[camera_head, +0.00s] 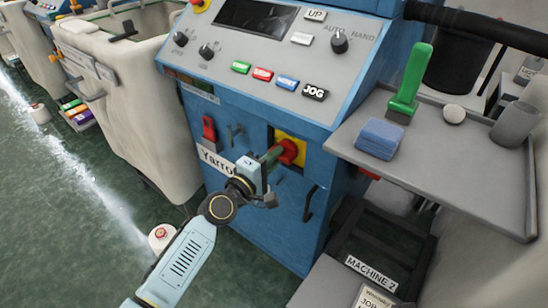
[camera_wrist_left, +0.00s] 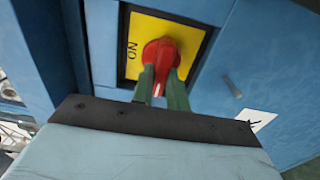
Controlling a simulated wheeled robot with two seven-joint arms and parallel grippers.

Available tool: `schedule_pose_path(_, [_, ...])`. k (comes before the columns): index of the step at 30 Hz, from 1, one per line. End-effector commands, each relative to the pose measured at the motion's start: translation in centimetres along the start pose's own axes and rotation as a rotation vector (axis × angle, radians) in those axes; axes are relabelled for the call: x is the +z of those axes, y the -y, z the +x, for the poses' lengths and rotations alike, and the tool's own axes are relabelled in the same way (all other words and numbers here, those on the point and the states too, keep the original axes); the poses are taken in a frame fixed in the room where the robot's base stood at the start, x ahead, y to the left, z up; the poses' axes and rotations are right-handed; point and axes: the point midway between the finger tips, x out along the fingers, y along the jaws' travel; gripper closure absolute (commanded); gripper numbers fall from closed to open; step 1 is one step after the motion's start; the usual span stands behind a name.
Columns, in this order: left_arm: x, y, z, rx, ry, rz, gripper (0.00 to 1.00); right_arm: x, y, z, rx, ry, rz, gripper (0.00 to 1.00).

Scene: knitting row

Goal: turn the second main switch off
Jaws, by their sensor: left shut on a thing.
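The main switch is a red rotary knob (camera_head: 289,152) on a yellow plate (camera_head: 291,141), on the front of the blue machine cabinet. In the left wrist view the red knob (camera_wrist_left: 160,55) sits on the yellow plate (camera_wrist_left: 187,30), which reads "ON" at its left side. A white mark shows on the knob, pointing down in that view. My left gripper (camera_head: 278,154) reaches the knob from the front left. Its green fingers (camera_wrist_left: 162,88) are shut on the knob, one on each side. My right gripper is not in view.
A sloped control panel (camera_head: 262,75) with buttons and knobs is above. A red handle (camera_head: 208,128) is left of the switch. A pale bin (camera_head: 150,110) stands left.

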Motion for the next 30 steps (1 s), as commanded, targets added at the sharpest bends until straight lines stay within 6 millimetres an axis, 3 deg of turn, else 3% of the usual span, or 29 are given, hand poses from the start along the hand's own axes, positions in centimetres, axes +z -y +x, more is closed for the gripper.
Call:
schedule_pose_path(14, [0.06, 0.03, 0.01, 0.0, 0.001, -0.016, 1.0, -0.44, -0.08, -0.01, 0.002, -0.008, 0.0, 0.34])
schedule_pose_path(15, [0.06, 0.03, 0.01, 0.0, 0.001, -0.016, 0.81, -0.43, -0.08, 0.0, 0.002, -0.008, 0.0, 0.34])
schedule_pose_path(19, [0.05, 0.03, 0.01, 0.0, 0.001, -0.015, 0.64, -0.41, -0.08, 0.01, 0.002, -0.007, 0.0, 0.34])
schedule_pose_path(30, [-0.02, 0.05, -0.51, -0.001, 0.0, -0.012, 0.63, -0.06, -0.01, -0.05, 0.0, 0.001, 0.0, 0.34])
